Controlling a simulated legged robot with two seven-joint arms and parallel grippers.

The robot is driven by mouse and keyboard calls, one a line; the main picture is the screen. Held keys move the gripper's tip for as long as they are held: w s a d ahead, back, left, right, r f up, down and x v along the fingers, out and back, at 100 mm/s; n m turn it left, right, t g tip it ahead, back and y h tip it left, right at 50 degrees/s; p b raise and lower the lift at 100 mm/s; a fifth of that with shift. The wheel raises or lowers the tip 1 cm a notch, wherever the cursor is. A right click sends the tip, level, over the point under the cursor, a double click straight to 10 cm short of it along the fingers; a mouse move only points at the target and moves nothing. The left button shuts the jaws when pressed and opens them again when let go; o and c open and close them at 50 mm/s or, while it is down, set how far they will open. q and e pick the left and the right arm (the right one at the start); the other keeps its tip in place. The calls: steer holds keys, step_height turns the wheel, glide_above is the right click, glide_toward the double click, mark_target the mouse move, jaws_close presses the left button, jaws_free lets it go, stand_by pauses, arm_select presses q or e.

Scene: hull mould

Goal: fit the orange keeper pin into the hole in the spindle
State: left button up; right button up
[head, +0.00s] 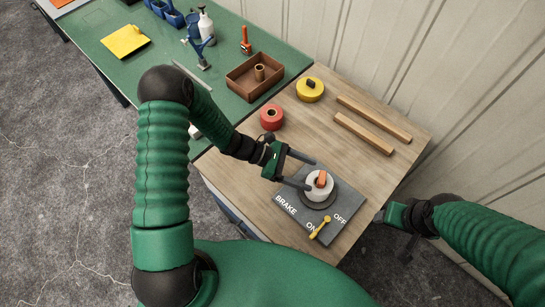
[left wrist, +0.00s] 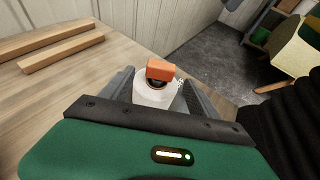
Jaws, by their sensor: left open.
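The orange keeper pin (head: 321,178) is at the top of the pale round spindle (head: 318,191), over its dark centre. The left wrist view shows the pin's orange block-like head (left wrist: 160,70) above the white spindle (left wrist: 154,93); how deep the pin sits cannot be seen. The spindle stands on a grey brake plate (head: 290,222) marked BRAKE, ON and OFF. My left gripper (head: 308,174) is open, its fingers on either side of the spindle. My right gripper (head: 390,217) is off the table's right edge, away from the plate; its jaws are unclear.
A yellow lever (head: 320,227) is on the plate. A red roll (head: 272,116), a yellow roll (head: 310,89) and two wooden strips (head: 365,133) lie behind on the wooden table. A brown tray (head: 254,76) stands on the green bench (head: 140,70). A wall borders the right.

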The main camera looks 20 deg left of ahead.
arm_select(q)
steer(key=b+v, duration=0.2)
steer(key=v, duration=1.2)
steer(key=shift+f, duration=0.25)
steer(key=s+a+m+y+b, duration=0.1)
steer(key=s+m+y+b, duration=0.1)
steer(key=s+m+y, duration=0.6)
steer(key=shift+s+m+t+y, duration=0.3)
steer(key=shift+m+y, duration=2.3)
steer(key=shift+m, duration=3.2)
